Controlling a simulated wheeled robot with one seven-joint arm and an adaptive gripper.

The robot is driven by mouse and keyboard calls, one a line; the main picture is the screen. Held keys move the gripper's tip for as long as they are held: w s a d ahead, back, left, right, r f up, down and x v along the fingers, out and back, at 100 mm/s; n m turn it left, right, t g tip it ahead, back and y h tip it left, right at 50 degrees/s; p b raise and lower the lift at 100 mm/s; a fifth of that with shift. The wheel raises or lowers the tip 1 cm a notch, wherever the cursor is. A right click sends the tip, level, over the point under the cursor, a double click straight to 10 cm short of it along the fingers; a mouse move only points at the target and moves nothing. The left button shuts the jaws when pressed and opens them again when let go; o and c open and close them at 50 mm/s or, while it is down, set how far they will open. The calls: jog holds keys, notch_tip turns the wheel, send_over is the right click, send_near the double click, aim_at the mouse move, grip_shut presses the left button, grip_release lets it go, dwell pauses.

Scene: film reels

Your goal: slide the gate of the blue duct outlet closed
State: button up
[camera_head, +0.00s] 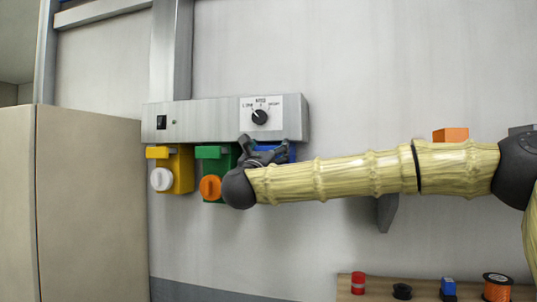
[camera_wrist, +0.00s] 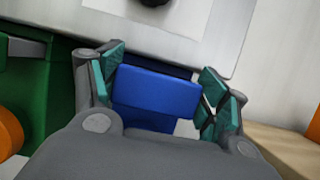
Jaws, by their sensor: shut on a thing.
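The blue duct outlet (camera_head: 291,153) is third in a row under a grey metal box, right of the green one. In the head view my gripper (camera_head: 262,151) and wrist cover most of it. In the wrist view its blue gate block (camera_wrist: 157,92) lies between my teal-padded fingers. My gripper (camera_wrist: 162,80) is shut on this block, though a small gap seems to show on the right. A darker blue part shows behind and below the block. How far the gate stands open is hidden.
The green outlet (camera_head: 213,153) with an orange knob is close on the left, then the yellow outlet (camera_head: 178,170). The grey box (camera_head: 205,120) with a dial is just above. A wooden shelf (camera_head: 425,295) with several small items is at lower right. A beige cabinet (camera_head: 85,200) stands left.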

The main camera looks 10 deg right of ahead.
jog(key=shift+d+r, duration=0.1)
jog(key=shift+r, duration=0.1)
jog(key=o, duration=1.2)
jog(key=shift+w, duration=0.1)
jog(key=shift+o, duration=1.2)
jog(key=shift+w+d+f, duration=0.1)
jog(key=shift+w+f, duration=0.05)
jog(key=v, duration=1.2)
